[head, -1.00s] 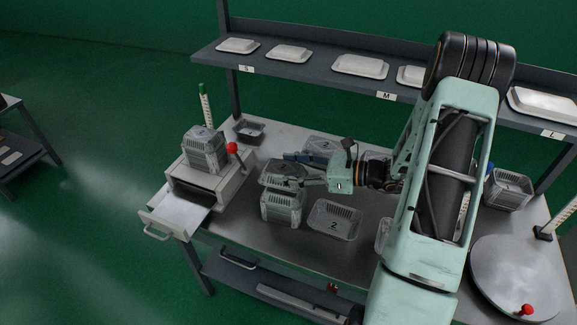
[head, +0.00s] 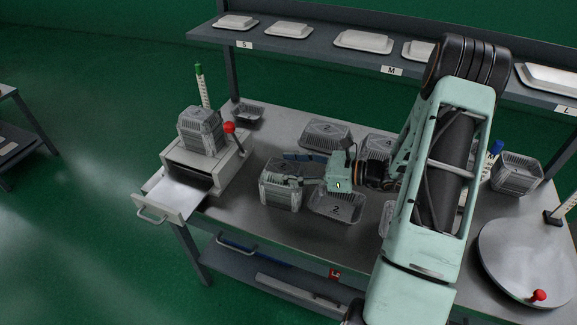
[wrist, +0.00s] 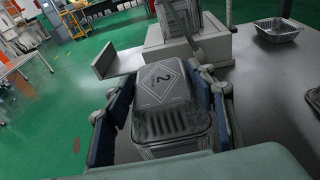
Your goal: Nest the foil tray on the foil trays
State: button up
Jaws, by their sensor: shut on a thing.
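My gripper (head: 284,168) is shut on an upside-down foil tray (wrist: 165,85), its base up and marked with a 2 in a diamond. In the wrist view a finger lies along each side of this tray. In the head view it is at the top of the stack of foil trays (head: 281,195), lined up with it. I cannot tell whether it is fully seated or a small gap remains. My fingers partly cover the held tray in the head view.
A press-like box (head: 190,175) with a pulled-out drawer, a red-knobbed lever and another tray stack (head: 200,130) stands left. Single trays lie close by, including one marked 2 (head: 337,208) and one behind (head: 325,134). A round turntable (head: 530,260) is at right.

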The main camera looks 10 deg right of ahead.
jog(key=o, duration=0.8)
jog(key=v, duration=1.2)
jog(key=shift+d, duration=0.1)
